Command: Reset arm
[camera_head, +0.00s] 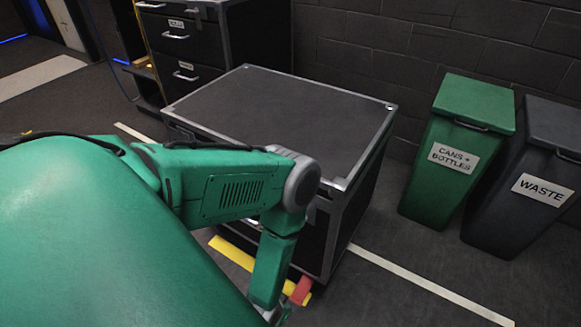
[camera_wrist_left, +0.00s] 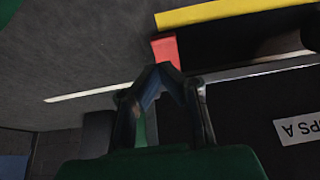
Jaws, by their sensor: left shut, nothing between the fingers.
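My left arm (camera_head: 235,190) comes in from the left in the head view, bends at a grey elbow and hangs down in front of the black case. My left gripper (camera_wrist_left: 160,70) shows in the left wrist view with its dark fingers brought together at the tips, with nothing held. In the head view the gripper is not clearly visible at the lower edge. A small red piece (camera_wrist_left: 165,48) appears just beyond the fingertips; I cannot tell whether they touch. It also shows beside my forearm in the head view (camera_head: 301,291). My right gripper is not in view.
A black case (camera_head: 280,110) with metal edges stands close to my arm. A yellow strip (camera_head: 232,254) lies low in front of it. A drawer cabinet (camera_head: 185,45) stands behind; a green bin (camera_head: 455,150) and dark waste bin (camera_head: 530,180) stand right. Floor at lower right is clear.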

